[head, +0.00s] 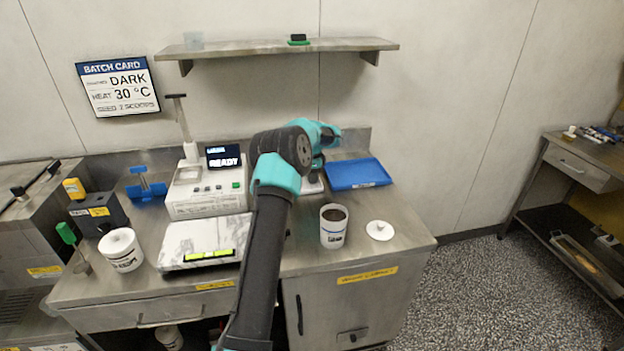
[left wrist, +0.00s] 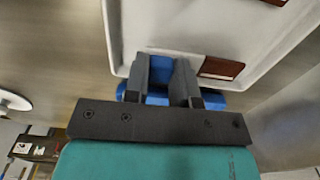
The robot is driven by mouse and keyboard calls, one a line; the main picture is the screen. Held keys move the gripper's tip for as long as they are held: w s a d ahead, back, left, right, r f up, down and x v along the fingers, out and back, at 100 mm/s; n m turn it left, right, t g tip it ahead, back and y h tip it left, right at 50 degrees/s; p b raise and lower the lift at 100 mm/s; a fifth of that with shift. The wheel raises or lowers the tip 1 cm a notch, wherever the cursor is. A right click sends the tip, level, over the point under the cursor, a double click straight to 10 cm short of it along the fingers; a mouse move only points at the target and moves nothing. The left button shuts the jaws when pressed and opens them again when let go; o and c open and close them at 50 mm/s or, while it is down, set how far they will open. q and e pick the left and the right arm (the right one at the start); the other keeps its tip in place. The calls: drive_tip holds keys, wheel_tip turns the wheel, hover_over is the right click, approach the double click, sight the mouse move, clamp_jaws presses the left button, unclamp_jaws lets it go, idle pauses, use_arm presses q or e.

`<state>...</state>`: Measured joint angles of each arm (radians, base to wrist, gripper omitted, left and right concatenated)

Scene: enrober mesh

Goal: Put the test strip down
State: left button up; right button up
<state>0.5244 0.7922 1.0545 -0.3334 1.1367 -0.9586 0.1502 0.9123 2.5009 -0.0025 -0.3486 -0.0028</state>
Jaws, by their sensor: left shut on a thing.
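My left gripper (head: 316,170) is low over the counter, just left of the blue tray (head: 360,173) in the head view. In the left wrist view its fingers (left wrist: 161,65) are shut on a blue thing (left wrist: 158,98), which also shows outside both fingers. I cannot tell whether this is the test strip. A white tray (left wrist: 207,45) lies beyond the fingertips, with a flat dark brown piece (left wrist: 221,68) in it. In the head view my arm hides most of a white thing (head: 312,187) beneath the gripper. My right gripper is not in view.
A dark-filled white cup (head: 333,227) and a white lid (head: 380,230) stand at the front right of the counter (head: 408,232). A machine reading READY (head: 205,190) and a marble slab (head: 203,238) are left of my arm. A shelf (head: 275,47) hangs above.

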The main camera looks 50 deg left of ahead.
use_arm(q)
drive_tip(key=shift+f, duration=0.55)
drive_tip(key=shift+f, duration=0.15)
drive_tip(key=o, duration=0.9)
wheel_tip(320, 180, up, 12)
idle(0.4)
